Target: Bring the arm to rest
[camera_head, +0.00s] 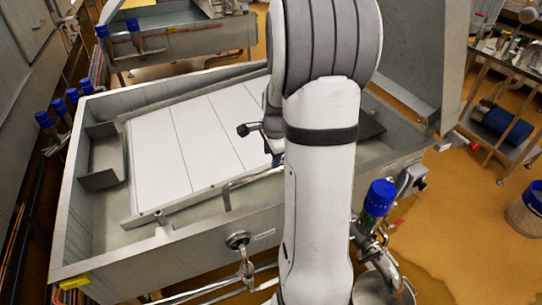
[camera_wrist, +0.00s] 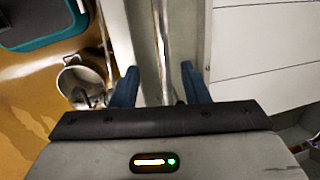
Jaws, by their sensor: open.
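My gripper (camera_wrist: 160,70) shows in the wrist view as two blue fingers spread apart, with nothing held between them. Behind the gap lies the metal rim (camera_wrist: 162,35) of the vat, with white panels to the right and orange floor to the left. In the head view my white and grey arm stands in front of the steel vat (camera_head: 85,205). The arm hides most of the gripper there; only a small dark part and a bit of blue show at its left side, above the white panels (camera_head: 185,140).
A metal pipe and rail (camera_head: 238,290) run along the vat's near side, by a blue-topped valve (camera_head: 378,198). A bucket (camera_wrist: 70,82) stands on the floor in the wrist view. Another vat (camera_head: 190,42) is behind. Orange floor (camera_head: 460,225) is open at right.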

